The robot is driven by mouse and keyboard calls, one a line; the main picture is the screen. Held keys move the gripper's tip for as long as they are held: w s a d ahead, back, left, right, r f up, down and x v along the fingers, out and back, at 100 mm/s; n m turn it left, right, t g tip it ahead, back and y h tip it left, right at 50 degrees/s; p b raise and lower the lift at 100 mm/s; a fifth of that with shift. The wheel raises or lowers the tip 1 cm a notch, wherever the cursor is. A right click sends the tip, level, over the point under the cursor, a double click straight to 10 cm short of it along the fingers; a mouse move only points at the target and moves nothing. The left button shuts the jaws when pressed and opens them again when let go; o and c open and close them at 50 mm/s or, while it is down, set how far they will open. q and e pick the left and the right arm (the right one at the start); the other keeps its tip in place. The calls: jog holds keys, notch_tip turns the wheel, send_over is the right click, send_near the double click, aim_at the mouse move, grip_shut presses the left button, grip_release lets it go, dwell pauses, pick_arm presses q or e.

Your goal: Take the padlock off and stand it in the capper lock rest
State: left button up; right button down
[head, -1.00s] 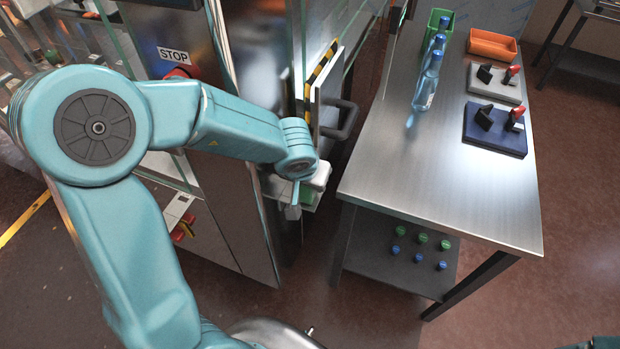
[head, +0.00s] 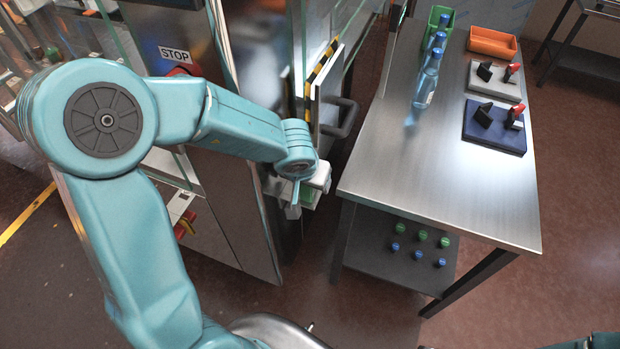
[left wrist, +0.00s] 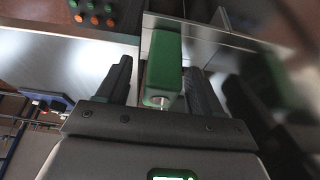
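A green block-shaped body with a small silver metal part at its near end, apparently the padlock (left wrist: 163,70), lies between the two fingers of my left gripper (left wrist: 160,78) in the left wrist view. A narrow gap shows between the left finger and the green body, so the gripper looks open around it. The right finger is very close to it; contact cannot be told. In the head view my left gripper (head: 304,196) is low beside the machine's door edge, and mostly hides the padlock. The capper lock rest cannot be made out. My right gripper is out of view.
A steel table (head: 450,200) stands to the right, with blue-capped bottles (head: 428,80), a green bin (head: 440,18), an orange tray (head: 492,42), and grey (head: 495,82) and dark blue (head: 494,128) stands. A dark door handle (head: 343,118) juts out just above my gripper.

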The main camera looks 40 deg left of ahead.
pick_arm(q)
jog(key=p+v, duration=0.6)
jog(key=v, duration=1)
jog(key=shift+s+p, duration=0.2)
jog(key=shift+p, duration=0.1)
